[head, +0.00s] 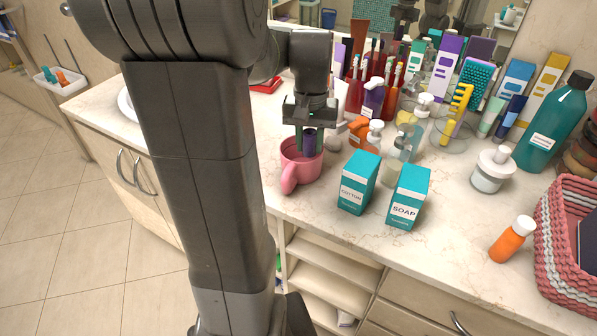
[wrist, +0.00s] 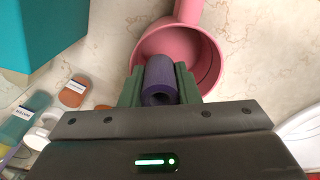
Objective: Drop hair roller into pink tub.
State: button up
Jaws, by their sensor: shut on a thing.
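The hair roller (head: 309,142) is a purple hollow cylinder. My gripper (head: 310,140) is shut on it, with a green finger on each side, also seen in the wrist view (wrist: 160,88). In the wrist view the roller (wrist: 160,74) shows its open end toward the camera. The pink tub (head: 300,172) is a round pink vessel with a handle, on the counter. In the head view the roller is at the tub's mouth. In the wrist view the tub (wrist: 216,64) lies beyond the fingers, and its inner floor is partly hidden by the roller and fingers.
Teal COTTON (head: 358,183) and SOAP (head: 408,198) boxes stand right of the tub. An orange spray bottle (head: 360,130) and pump bottles stand close behind. A pink basket (head: 568,250) is at the far right. The counter's front edge (head: 325,228) runs just before the tub.

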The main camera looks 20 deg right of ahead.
aim_at(310, 133)
jog(key=shift+f, duration=0.25)
jog(key=o, duration=1)
notch_tip(310, 133, up, 14)
jog(key=shift+p, duration=0.35)
jog(key=shift+f, duration=0.15)
notch_tip(310, 133, down, 14)
jog(key=shift+b, duration=0.3)
notch_tip(310, 133, up, 3)
jog(key=shift+f+p, duration=0.1)
jog(key=shift+p, duration=0.95)
jog(key=shift+r+p, duration=0.55)
jog(key=shift+r, duration=0.1)
